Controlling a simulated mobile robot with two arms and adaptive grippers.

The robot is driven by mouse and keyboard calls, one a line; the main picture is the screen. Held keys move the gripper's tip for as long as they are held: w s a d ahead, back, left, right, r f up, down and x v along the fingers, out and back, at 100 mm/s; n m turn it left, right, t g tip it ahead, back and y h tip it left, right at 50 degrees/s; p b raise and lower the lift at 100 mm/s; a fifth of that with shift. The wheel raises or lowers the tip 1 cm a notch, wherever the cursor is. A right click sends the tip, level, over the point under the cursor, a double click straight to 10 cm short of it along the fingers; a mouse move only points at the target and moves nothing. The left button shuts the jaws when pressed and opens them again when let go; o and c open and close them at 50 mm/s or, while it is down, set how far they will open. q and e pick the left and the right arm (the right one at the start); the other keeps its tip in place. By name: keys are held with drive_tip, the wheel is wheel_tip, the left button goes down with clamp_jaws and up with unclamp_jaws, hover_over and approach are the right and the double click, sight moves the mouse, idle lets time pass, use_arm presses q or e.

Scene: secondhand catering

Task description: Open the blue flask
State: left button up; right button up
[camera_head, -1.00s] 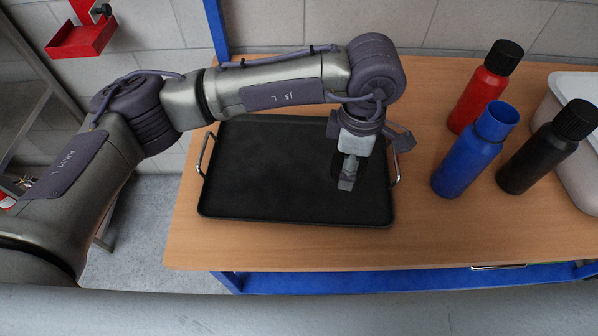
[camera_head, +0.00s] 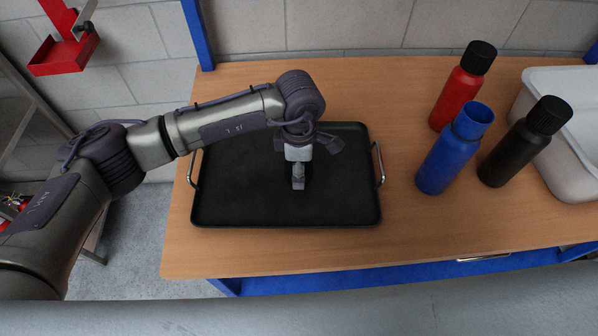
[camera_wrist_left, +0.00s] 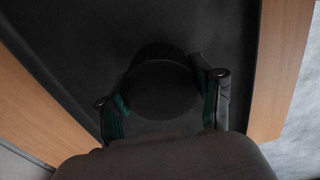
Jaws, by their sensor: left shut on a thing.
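The blue flask (camera_head: 449,158) stands upright on the table, right of the tray. Its top shows an open blue mouth with no cap on it. My left gripper (camera_head: 298,184) is over the middle of the black tray, well to the left of the flask. In the left wrist view its fingers (camera_wrist_left: 163,98) are shut on a round black cap (camera_wrist_left: 161,88). In the head view the cap is mostly hidden behind the gripper. I cannot tell whether the cap touches the tray. My right gripper is not in view.
The black tray (camera_head: 235,205) with two side handles lies on the wooden table (camera_head: 400,238). A red flask (camera_head: 459,95) and a black flask (camera_head: 512,155), both with black caps, stand close to the blue one. A white bin (camera_head: 575,165) is at the far right.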

use_arm(q)
wheel_tip(320, 180, down, 3)
drive_tip(key=shift+f+p, duration=0.15)
drive_tip(key=shift+p, duration=0.25)
drive_tip(key=shift+f, duration=0.1)
drive_tip(key=shift+f, duration=0.15)
drive_tip(key=o, duration=1.3)
